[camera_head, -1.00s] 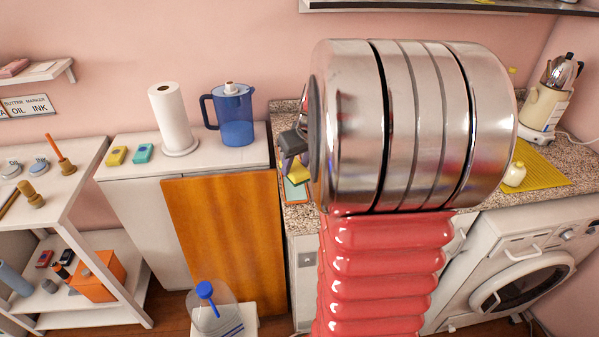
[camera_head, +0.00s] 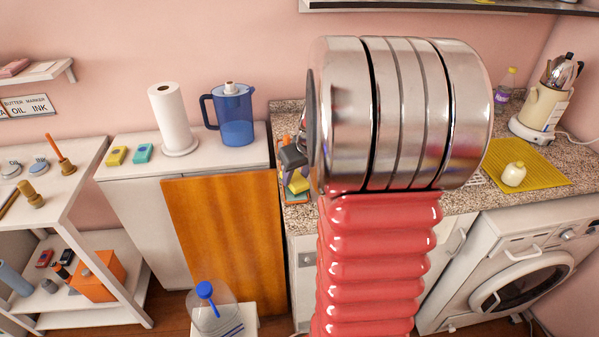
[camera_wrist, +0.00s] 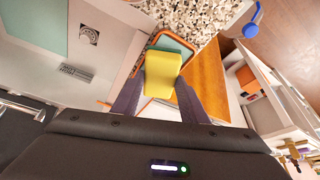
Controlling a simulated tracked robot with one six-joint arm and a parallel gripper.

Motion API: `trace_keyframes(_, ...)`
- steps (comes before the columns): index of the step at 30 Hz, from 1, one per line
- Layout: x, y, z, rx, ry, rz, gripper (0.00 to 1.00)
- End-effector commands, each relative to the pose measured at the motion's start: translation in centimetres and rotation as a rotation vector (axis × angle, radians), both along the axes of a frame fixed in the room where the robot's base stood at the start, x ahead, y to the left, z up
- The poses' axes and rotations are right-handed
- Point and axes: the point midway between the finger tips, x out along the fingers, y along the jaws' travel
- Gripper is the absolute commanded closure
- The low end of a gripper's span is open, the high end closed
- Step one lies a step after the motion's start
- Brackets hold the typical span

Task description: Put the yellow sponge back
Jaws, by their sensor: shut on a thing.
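The yellow sponge (camera_wrist: 162,72) is between the two dark fingers of my gripper (camera_wrist: 160,90) in the wrist view. My gripper is shut on it. Beyond the sponge is an orange-rimmed tray (camera_wrist: 193,46) with a teal inside; the sponge covers part of it. In the head view the sponge (camera_head: 299,183) shows below my gripper (camera_head: 293,158), over the tray (camera_head: 307,201) at the counter's left end. I cannot tell whether the sponge touches the tray. My arm hides part of this area in the head view.
A blue jug (camera_head: 236,118) and a paper towel roll (camera_head: 172,120) stand on the white cabinet left of the counter. A yellow mat (camera_head: 545,178) with a small cream bottle (camera_head: 514,174) lies on the speckled counter (camera_head: 300,217) at right.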

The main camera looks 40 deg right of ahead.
Motion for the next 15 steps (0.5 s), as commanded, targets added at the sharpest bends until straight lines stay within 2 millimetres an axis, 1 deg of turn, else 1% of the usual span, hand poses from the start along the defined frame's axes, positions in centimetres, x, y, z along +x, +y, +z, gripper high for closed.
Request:
trace_keyframes(4, -0.02, 0.01, -0.35, 0.001, 0.001, 0.000, 1.00)
trace_keyframes(5, -0.02, 0.01, -0.38, 0.001, 0.001, 0.000, 0.60)
trace_keyframes(12, -0.02, 0.00, -0.33, 0.000, 0.000, 0.000, 0.43)
trace_keyframes(15, -0.02, -0.01, -0.33, 0.000, 0.000, 0.000, 0.42)
